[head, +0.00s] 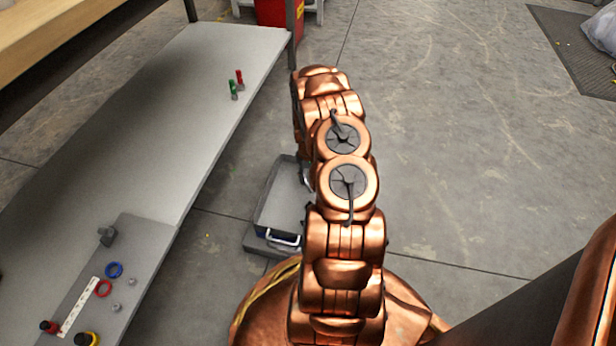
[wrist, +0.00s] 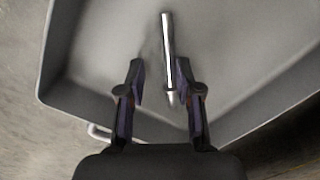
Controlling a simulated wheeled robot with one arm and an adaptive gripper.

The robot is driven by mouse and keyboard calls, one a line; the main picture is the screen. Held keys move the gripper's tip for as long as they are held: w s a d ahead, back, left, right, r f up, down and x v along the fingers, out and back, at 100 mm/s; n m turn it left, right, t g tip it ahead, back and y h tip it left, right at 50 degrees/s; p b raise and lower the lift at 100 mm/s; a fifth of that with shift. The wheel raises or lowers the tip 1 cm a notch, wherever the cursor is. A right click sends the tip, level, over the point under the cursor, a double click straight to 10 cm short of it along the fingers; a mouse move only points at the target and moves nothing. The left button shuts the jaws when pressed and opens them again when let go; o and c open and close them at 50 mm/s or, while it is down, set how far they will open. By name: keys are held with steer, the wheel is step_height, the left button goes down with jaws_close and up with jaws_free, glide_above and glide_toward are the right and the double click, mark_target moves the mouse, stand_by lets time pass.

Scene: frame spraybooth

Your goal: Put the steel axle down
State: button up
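The steel axle (wrist: 167,45) is a thin, shiny rod in the wrist view, over the floor of a grey tray (wrist: 62,88). Its near end lies between the fingers, close to the right one. My gripper (wrist: 160,75) is open, with a clear gap between the left finger and the axle. Whether the right finger touches the axle, I cannot tell. In the head view the tray (head: 262,222) stands low beside my arm, left of it. My arm hides the gripper and the axle there.
A long grey bench (head: 130,120) runs along the left. It bears a green and a red item (head: 238,82) at its far end, and rings (head: 114,270), a white strip (head: 80,307) and small parts at its near end. A red bin (head: 275,12) stands behind.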

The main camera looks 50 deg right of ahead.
step_height(320, 180, up, 12)
steer(key=p, duration=0.5)
steer(key=s+a+r+n+g, duration=0.1)
steer(key=s+a+r, duration=0.1)
steer(key=a+r, duration=1)
steer(key=s+a+r+n+g, duration=0.1)
steer(key=s+a+r, duration=0.1)
steer(key=a+r, duration=1)
steer(key=s+a+r+n, duration=0.1)
steer(key=s+a+r, duration=0.2)
steer(key=s+a, duration=0.2)
steer(key=s+a+r+n, duration=0.1)
steer(key=s+a+r, duration=0.2)
steer(key=s, duration=0.7)
steer(key=s+a+r+n+g, duration=0.1)
steer(key=s+a+r, duration=0.2)
steer(key=s+a, duration=0.4)
steer(key=shift+s+a+r, duration=0.15)
steer(key=shift+s+a, duration=0.2)
steer(key=shift+s, duration=0.35)
steer(key=shift+r, duration=0.15)
